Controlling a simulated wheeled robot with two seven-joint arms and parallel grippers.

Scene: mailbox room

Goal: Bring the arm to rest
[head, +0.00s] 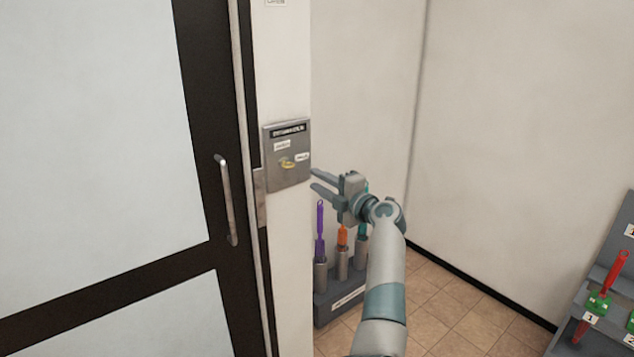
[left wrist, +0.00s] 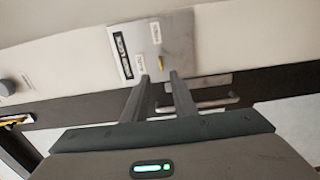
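My left gripper (head: 313,180) reaches up from the bottom of the head view, its fingers pointing left at the wall panel. The fingers are apart with nothing between them. In the left wrist view the fingertips (left wrist: 158,76) also stand apart and empty, in front of the panel. The grey metal panel (head: 275,172) is fixed to the white pillar beside the door, with a dark label strip, small white labels and a small yellow part (head: 287,164). The panel also shows in the left wrist view (left wrist: 180,45). My right gripper is in neither view.
A dark-framed glass door (head: 200,120) with a metal handle (head: 228,200) stands left. A grey rack (head: 342,307) with purple, orange and teal tools stands on the floor behind my arm. Another rack (head: 612,270) with red and green items is at right. Tiled floor (head: 460,310) lies between.

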